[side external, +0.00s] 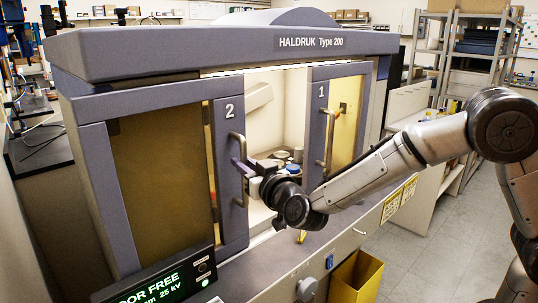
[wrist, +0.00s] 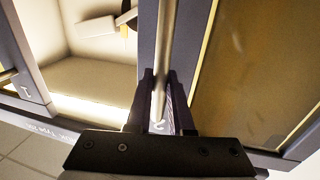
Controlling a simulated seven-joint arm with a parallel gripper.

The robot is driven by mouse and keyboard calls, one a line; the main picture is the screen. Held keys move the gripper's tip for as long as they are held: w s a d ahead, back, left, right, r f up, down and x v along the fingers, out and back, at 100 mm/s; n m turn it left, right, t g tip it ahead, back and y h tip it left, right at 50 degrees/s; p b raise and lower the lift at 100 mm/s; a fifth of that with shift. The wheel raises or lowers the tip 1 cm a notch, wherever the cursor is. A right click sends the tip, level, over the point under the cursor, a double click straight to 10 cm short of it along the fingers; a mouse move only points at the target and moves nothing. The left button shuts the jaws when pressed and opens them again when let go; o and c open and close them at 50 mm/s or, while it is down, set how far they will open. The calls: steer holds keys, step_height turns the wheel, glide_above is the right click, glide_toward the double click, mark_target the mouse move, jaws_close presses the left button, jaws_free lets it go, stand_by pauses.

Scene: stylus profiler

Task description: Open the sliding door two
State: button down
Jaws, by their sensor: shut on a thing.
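Sliding door two (side external: 229,125) is the left door of the grey cabinet, with an amber window and a "2" on its frame. Its vertical bar handle (side external: 237,140) runs along the frame's right side. My gripper (side external: 243,168) is shut on this handle near its middle. In the wrist view the handle (wrist: 167,45) passes between the two dark fingers of my gripper (wrist: 163,82), and the amber window (wrist: 245,70) lies to the right. A lit opening (side external: 283,107) shows between door two and door one, so the doors stand apart.
Door one (side external: 318,110), with its own handle (side external: 329,140), is right of the opening. Small containers (side external: 283,155) sit inside the cabinet. A green display (side external: 155,290) is at the lower left, and a yellow bin (side external: 357,278) stands below the front ledge.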

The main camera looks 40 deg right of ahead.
mark_target(220, 161)
steer(key=shift+a, duration=2.1)
steer(key=c, duration=0.8)
jaws_free()
steer(key=s+a, duration=0.2)
steer(key=s, duration=1.1)
steer(key=shift+s+a, duration=0.3)
steer(key=shift+w+d, duration=0.1)
